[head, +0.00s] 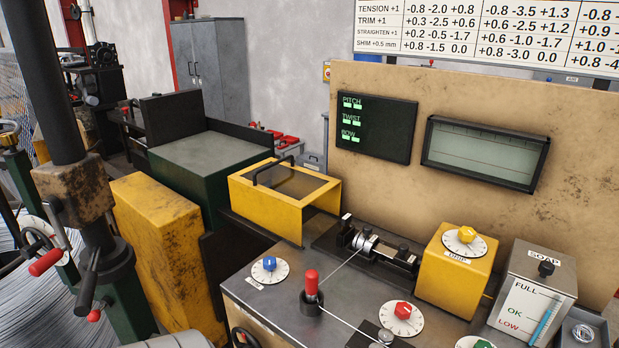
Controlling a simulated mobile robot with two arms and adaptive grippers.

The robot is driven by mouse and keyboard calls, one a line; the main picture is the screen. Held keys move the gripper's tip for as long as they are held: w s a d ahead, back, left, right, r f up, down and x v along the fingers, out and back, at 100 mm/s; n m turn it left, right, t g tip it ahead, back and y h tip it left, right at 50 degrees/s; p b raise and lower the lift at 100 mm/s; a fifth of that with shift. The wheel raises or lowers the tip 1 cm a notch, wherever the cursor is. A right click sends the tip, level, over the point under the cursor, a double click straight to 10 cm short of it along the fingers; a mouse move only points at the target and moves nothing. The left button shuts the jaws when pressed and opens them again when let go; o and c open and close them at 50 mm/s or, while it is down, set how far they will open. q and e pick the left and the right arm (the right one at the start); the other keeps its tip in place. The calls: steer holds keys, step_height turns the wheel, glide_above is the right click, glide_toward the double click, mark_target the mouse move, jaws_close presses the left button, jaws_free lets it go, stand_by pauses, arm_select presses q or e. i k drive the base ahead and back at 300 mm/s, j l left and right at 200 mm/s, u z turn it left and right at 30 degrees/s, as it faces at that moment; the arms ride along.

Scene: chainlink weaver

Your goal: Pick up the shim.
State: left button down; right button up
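I cannot make out a shim for certain. A small round metal piece (583,333) lies in a grey tray (602,325) at the lower right edge of the head view, and I cannot tell whether it is the shim. Neither of my grippers shows in the head view.
The steel bench (255,300) carries a red-handled lever (311,285), a blue-knob dial (270,269), a red-knob dial (403,317), a yellow box with a dial (455,270) and a soap box (535,290). A yellow guard (285,200) stands behind. A wire crosses the bench.

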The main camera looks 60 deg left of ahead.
mark_target(346, 222)
steer(key=u, duration=1.9)
steer(key=k+j, duration=0.1)
steer(key=j, duration=0.15)
steer(key=j+z, duration=0.1)
steer(key=j, duration=0.15)
steer(key=k, duration=0.05)
